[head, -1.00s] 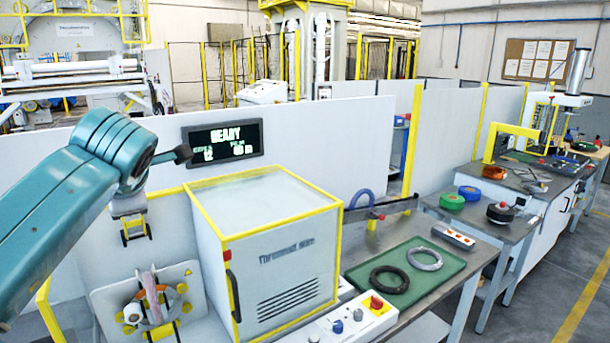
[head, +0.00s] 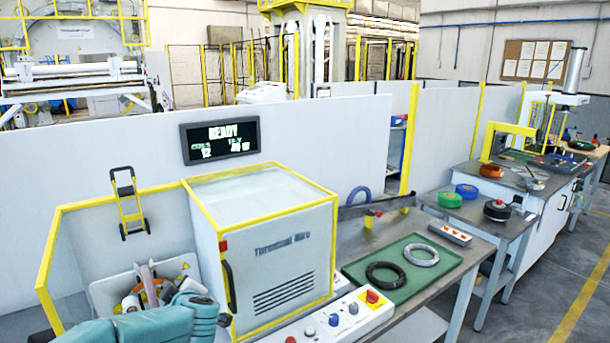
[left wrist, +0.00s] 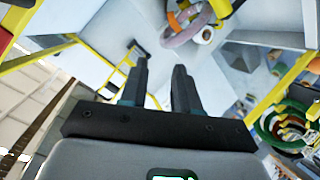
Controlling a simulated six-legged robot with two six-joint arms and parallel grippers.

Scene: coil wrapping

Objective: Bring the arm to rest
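My left arm, teal, comes in low at the bottom left of the head view; its gripper is not visible there. In the left wrist view my left gripper (left wrist: 159,86) shows two dark fingers apart with nothing between them. Beyond the fingertips, at the top of that view, is a pinkish ring-shaped coil (left wrist: 187,27) at the wrapping machine. In the head view the wrapping machine's pale panel (head: 108,290) stands at the lower left, its ring partly hidden by my arm. My right gripper is in neither view.
A yellow-edged white cabinet (head: 270,240) stands right of my arm. Beyond it a green tray (head: 412,290) holds a dark coil (head: 385,275) and a grey coil (head: 421,255). A control box (head: 345,318) sits in front. A display (head: 221,139) reads READY.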

